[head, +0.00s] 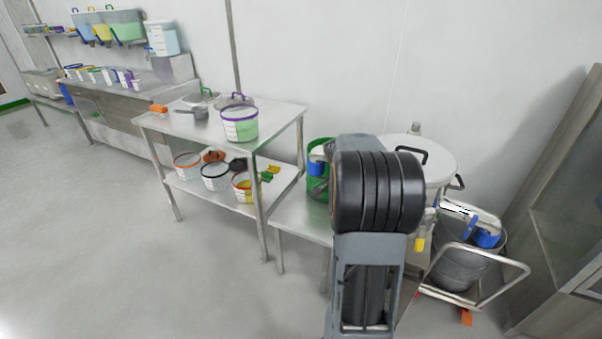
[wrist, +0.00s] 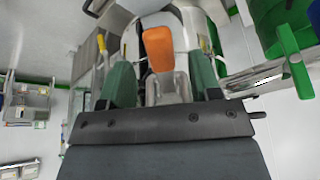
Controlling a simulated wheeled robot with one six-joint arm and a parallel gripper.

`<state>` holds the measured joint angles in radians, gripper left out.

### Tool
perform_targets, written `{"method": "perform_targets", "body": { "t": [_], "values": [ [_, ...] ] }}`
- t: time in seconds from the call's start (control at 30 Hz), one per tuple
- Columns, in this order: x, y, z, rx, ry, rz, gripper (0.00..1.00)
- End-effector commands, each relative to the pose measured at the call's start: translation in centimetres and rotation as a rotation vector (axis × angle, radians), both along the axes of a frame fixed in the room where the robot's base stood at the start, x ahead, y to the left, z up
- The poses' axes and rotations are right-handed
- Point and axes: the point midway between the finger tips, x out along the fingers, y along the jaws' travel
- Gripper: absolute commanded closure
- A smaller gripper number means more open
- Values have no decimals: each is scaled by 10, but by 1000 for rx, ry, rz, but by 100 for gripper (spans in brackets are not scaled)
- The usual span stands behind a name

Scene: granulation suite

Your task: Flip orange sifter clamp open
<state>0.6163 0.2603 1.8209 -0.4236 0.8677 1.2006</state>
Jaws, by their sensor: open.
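The orange clamp (wrist: 158,48) shows at the top centre of the wrist view, with a grey metal part (wrist: 167,87) below it. My gripper (wrist: 160,62) is open, its two dark green fingers to the left and right of the clamp. I cannot tell whether either finger touches it. Pale round equipment shows behind the clamp. In the head view a white round vessel (head: 436,164) with a black handle on top stands behind my arm. My arm hides my gripper and the orange clamp there.
A steel table (head: 283,117) with a purple-rimmed bucket (head: 239,124) stands left of my arm, more buckets on its lower shelf. A grey bin (head: 466,268) on a metal-railed cart and a cabinet (head: 575,215) are to the right. Floor at left is clear.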

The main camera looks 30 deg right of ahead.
Motion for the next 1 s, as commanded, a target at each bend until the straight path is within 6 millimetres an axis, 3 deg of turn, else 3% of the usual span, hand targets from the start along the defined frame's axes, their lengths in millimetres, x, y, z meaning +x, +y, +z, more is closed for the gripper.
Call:
{"method": "perform_targets", "body": {
  "t": [0.4, 1.0],
  "values": [
    [0, 34, 83, 0, -2, 2, 43],
    [-13, 142, 153, 48, 16, 506, 43]
  ]
}}
